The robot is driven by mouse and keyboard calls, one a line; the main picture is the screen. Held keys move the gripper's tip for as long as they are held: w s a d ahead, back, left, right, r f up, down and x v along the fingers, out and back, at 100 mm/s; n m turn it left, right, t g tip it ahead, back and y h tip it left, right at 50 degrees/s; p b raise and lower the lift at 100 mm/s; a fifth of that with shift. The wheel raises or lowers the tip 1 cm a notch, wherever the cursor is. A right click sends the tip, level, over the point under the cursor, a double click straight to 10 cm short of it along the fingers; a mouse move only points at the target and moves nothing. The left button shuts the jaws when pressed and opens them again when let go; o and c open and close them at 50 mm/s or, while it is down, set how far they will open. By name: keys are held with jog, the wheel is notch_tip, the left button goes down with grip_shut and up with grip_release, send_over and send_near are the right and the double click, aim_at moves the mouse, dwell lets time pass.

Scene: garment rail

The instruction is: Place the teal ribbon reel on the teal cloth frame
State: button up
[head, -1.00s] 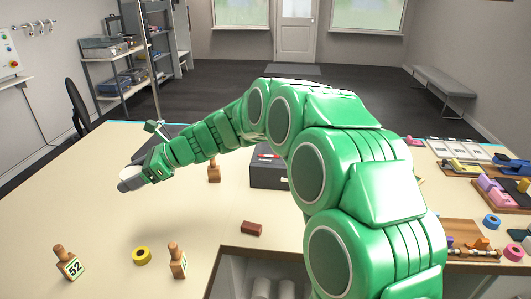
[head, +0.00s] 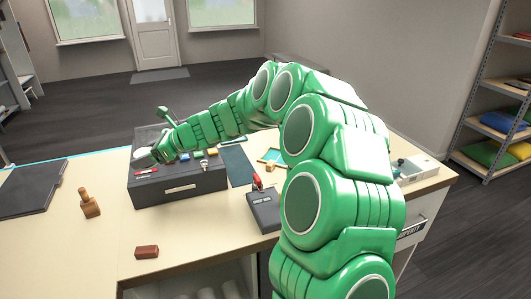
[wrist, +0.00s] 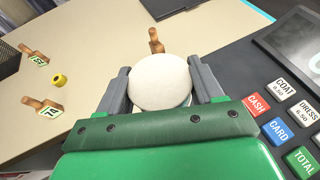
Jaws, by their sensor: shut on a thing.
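My gripper (head: 150,156) is at the left end of my outstretched arm, over the dark till. In the wrist view its two grey fingers (wrist: 160,88) are shut on a pale, round, cream-white thing (wrist: 160,80), held above the counter and till. No teal reel is clearly recognisable in the current views, and I cannot tell whether the held thing is one.
The till (head: 180,186) has lettered keys, including a red CASH key (wrist: 257,104). A wooden stamp (head: 89,203), a brown block (head: 146,252) and a dark box with a red top part (head: 262,207) stand on the counter. The front-left counter is mostly clear.

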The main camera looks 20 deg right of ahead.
jog(key=w+d+m+t+h, duration=0.25)
jog(key=d+m+t, duration=0.25)
jog(key=d, duration=2.1)
jog(key=s+d+m+t+h, duration=0.1)
jog(key=s+d+m+h, duration=0.15)
jog(key=d, duration=0.75)
jog(key=s+d+m+t+h, duration=0.2)
jog(key=s+d, duration=0.1)
jog(key=d, duration=0.7)
jog(key=shift+w+d+f, duration=0.8)
jog(key=shift+w+f, duration=1.35)
jog(key=shift+f, duration=0.35)
jog(key=shift+w+d+f, duration=0.75)
jog(key=shift+w+f, duration=1.4)
jog(key=shift+f, duration=0.4)
jog(key=shift+w+d+f, duration=0.8)
jog(key=shift+w+f, duration=1.35)
jog(key=shift+f, duration=1.9)
